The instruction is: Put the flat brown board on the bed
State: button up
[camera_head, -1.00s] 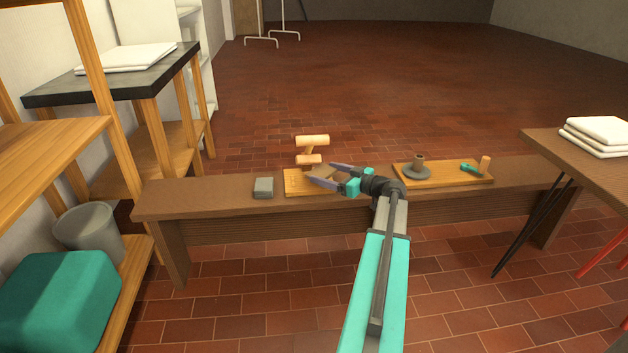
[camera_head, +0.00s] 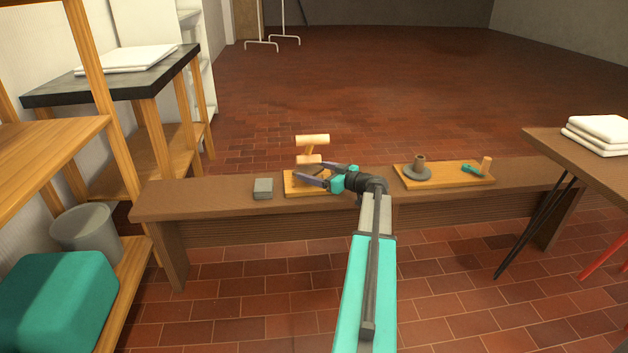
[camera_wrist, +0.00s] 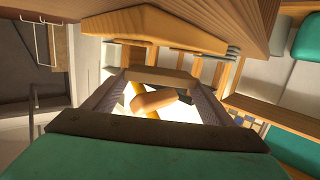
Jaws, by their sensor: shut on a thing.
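My gripper (camera_head: 311,171) is shut on the flat brown board (camera_wrist: 160,77), which spans between the two fingertips in the wrist view. In the head view the board is mostly hidden between the fingers. A yellow wooden base (camera_head: 292,190), which looks like the bed, lies on the bench under and just left of my fingers. A pale wooden stand with a cylindrical top (camera_head: 312,140) rises behind my fingertips. I cannot tell whether the board touches the base.
The long brown bench (camera_head: 225,200) also carries a grey block (camera_head: 263,188) to the left. A second wooden board (camera_head: 440,181) to the right holds a grey disc with a brown cylinder (camera_head: 419,168) and a small teal tool (camera_head: 472,170). Shelves stand at left, a table at right.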

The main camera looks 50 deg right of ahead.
jog(key=shift+f+b, duration=0.3)
jog(key=shift+f, duration=0.9)
jog(key=shift+f+b, duration=0.45)
jog(key=shift+b, duration=0.25)
jog(key=o, duration=1.1)
jog(key=shift+r+p, duration=0.25)
jog(key=shift+p, duration=0.1)
jog(key=shift+r+p, duration=0.35)
jog(key=shift+p, duration=0.15)
jog(key=s+r+p, duration=0.1)
jog(key=s+p, duration=0.1)
jog(key=s, duration=1)
jog(key=shift+d+r+p, duration=0.25)
jog(key=shift+d+p, duration=0.1)
jog(key=shift+d, duration=0.1)
